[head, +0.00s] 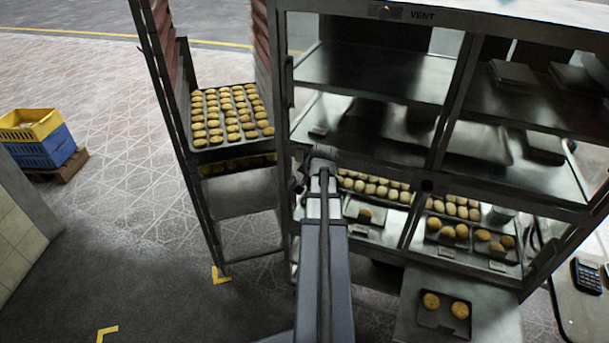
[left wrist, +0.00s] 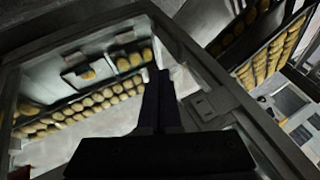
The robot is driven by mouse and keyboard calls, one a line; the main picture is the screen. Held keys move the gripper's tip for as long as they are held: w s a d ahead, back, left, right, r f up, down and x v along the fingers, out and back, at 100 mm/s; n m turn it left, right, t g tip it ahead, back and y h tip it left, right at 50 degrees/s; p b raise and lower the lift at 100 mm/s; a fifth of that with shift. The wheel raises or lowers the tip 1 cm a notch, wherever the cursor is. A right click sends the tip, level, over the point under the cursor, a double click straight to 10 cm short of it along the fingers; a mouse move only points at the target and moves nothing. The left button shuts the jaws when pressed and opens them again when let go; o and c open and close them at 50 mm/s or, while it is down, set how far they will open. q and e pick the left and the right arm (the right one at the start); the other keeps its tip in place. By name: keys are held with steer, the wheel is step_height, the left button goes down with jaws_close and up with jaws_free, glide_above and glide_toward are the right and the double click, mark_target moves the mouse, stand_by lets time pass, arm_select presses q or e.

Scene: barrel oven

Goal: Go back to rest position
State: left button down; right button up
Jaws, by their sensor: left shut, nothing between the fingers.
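My left gripper (left wrist: 158,78) is shut and empty in the left wrist view, with its dark fingers side by side. They overlap the metal frame of the cabinet (left wrist: 215,85). In the head view my left arm reaches up from the bottom middle, and the left gripper (head: 319,158) is in front of the left post of the metal display cabinet (head: 388,14). I cannot tell whether it touches the post. My right gripper is not in view.
A rack left of the cabinet bears a tray of buns (head: 231,115). Lower cabinet shelves hold trays of buns (head: 376,188). A small tray with two buns (head: 443,320) lies on the front ledge. A calculator (head: 587,276) is at right, crates (head: 40,140) far left.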

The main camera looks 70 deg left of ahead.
arm_select(q)
steer(key=shift+d+r, duration=0.2)
steer(key=shift+r, duration=0.05)
steer(key=w+d+f+m+t+h, duration=0.1)
steer(key=w+d+m+h, duration=0.15)
steer(key=w+d, duration=1.15)
steer(key=w+d+f+m+t+h, duration=0.1)
steer(key=w+d+f+m, duration=0.15)
steer(key=w+d, duration=1.1)
steer(key=s+d+m, duration=0.2)
steer(key=s+d, duration=0.1)
steer(key=d, duration=1)
steer(key=s+d+m+g+h, duration=0.1)
steer(key=s+d+m, duration=0.1)
steer(key=d, duration=1.2)
steer(key=s+d+m+g+h, duration=0.1)
steer(key=s+d+m, duration=0.2)
steer(key=d, duration=1.1)
steer(key=shift+s+d, duration=0.2)
steer(key=shift+s, duration=0.5)
